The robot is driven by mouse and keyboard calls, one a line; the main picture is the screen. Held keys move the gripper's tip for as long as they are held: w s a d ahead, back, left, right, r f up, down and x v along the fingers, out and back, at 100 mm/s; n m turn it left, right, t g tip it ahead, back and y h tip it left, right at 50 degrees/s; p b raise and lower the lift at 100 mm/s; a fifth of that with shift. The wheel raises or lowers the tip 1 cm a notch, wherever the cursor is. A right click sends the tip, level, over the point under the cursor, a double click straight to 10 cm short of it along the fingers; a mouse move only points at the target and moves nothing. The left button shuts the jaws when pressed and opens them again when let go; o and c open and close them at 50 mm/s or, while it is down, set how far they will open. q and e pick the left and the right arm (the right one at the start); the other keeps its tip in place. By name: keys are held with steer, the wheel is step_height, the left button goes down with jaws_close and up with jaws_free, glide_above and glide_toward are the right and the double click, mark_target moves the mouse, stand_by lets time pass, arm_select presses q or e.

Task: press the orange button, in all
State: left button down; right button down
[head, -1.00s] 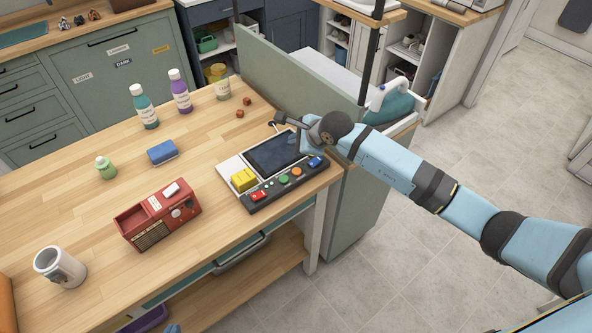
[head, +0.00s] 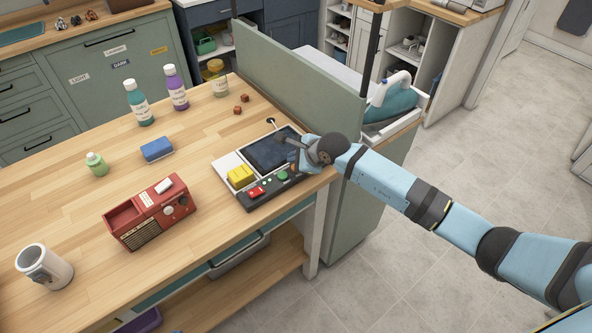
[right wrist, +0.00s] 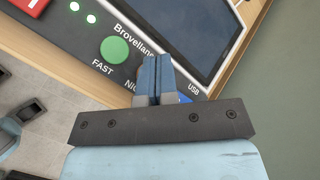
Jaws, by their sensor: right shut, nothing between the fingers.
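The console (head: 227,163) lies at the right edge of the wooden table, with a dark screen (head: 268,152) and a black button strip. On the strip are a red button (head: 256,191) and a green button (head: 283,176). The green button also shows large in the right wrist view (right wrist: 115,50), above the word FAST. The orange button is hidden behind my right gripper (head: 298,165). Its blue fingers (right wrist: 157,72) are shut and empty, over the strip just right of the green button. I cannot tell whether they touch the orange button. My left gripper is out of view.
A yellow block (head: 240,176) sits on the console's left part. A red radio-like box (head: 150,212), a mug (head: 45,267), a blue sponge (head: 157,149) and bottles (head: 139,103) stand to the left. A green panel (head: 300,85) rises behind the console.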

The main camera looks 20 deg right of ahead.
stand_by(0.4)
stand_by(0.4)
stand_by(0.7)
stand_by(0.4)
steer(key=shift+f+b, duration=0.4)
steer(key=shift+b, duration=0.05)
steer(key=shift+f, duration=0.15)
